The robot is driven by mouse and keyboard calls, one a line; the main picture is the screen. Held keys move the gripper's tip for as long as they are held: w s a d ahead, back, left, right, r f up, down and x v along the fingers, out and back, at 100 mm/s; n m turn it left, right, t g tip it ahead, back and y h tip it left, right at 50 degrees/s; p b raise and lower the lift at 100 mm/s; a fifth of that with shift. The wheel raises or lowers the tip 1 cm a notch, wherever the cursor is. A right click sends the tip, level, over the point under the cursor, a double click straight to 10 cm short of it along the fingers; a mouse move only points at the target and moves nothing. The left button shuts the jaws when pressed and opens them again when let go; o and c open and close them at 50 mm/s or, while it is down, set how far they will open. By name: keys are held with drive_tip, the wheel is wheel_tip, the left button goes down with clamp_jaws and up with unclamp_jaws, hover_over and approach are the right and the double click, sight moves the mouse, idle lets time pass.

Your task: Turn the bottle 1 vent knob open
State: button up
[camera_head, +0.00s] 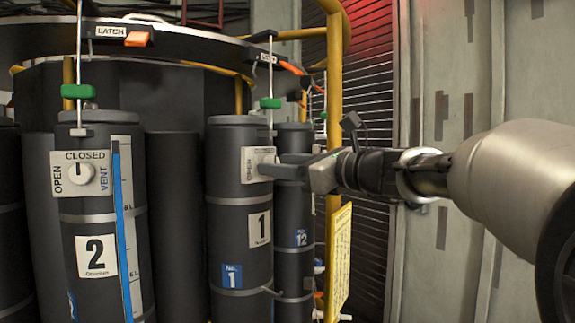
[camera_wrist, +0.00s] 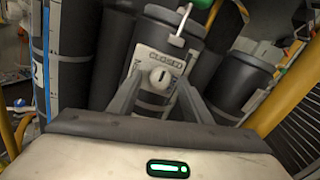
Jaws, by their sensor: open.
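Bottle 1 (camera_head: 240,212) is a dark grey cylinder with a white "1" label and a blue "No. 1" sticker. Its vent plate (camera_head: 250,165) is near the top, partly covered by my gripper in the head view. In the wrist view the white round vent knob (camera_wrist: 160,77) sits on the plate (camera_wrist: 149,62) below the word "CLOSED", its dark mark pointing up toward that word. My gripper (camera_head: 272,170) is in front of the plate. In the wrist view its open fingers (camera_wrist: 157,90) stand on either side of the knob; whether they touch it cannot be told.
Bottle 2 (camera_head: 97,215), with its own vent knob (camera_head: 81,173) and a blue strip, stands left. Bottle 12 (camera_head: 294,255) stands close on the right. A yellow rail (camera_head: 335,70) rises beside my arm. Green clips (camera_head: 270,103) hang on rods above.

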drive_tip(key=c, duration=1.1)
drive_tip(key=shift+o, duration=0.2)
drive_tip(key=shift+f+b, duration=0.1)
drive_tip(key=shift+b, duration=0.2)
drive_tip(key=n+b, duration=1.4)
drive_tip(key=n, duration=0.3)
drive_tip(key=shift+n, duration=0.4)
drive_tip(key=o, duration=1.1)
drive_tip(key=shift+c, duration=0.2)
